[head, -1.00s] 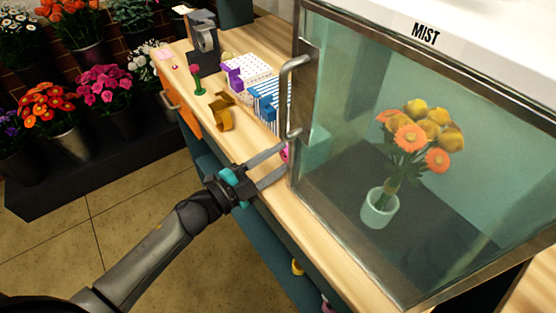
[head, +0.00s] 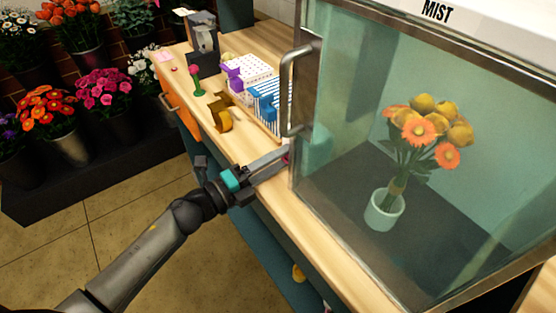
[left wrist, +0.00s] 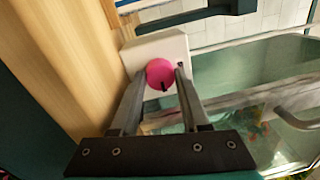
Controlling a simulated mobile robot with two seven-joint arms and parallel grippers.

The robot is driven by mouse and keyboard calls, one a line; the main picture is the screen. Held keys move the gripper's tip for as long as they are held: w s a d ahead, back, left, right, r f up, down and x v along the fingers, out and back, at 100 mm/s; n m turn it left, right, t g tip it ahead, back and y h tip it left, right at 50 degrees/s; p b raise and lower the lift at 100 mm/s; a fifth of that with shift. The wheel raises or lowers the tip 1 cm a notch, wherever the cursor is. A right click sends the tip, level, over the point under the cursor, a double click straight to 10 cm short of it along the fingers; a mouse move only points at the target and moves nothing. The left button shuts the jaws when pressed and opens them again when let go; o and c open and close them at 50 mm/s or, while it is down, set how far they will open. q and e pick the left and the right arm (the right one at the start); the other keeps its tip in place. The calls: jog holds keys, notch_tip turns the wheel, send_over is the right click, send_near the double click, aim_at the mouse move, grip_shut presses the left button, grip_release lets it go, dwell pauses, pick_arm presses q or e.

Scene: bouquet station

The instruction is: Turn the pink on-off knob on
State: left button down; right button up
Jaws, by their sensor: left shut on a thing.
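The pink knob (left wrist: 160,73) is round with a dark mark low on its face, on a white block (left wrist: 160,48) in the left wrist view. In the head view only a pink sliver (head: 286,158) shows at the lower left edge of the glass mist cabinet (head: 300,170). My left gripper (left wrist: 163,78) is shut on the knob, one finger at each side. In the head view its fingers (head: 277,160) look close together, with the tips partly hidden by the cabinet edge. My right gripper is not in view.
The cabinet's door handle (head: 286,95) stands out just above my left gripper. Inside the cabinet are orange and yellow flowers in a pale vase (head: 384,210). A tape dispenser (head: 203,40), a brown ribbon roll (head: 222,118) and a striped blue box (head: 265,95) sit on the wooden counter (head: 240,150).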

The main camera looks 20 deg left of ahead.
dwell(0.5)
pick_arm(q)
jog(key=c, duration=0.7)
grip_release()
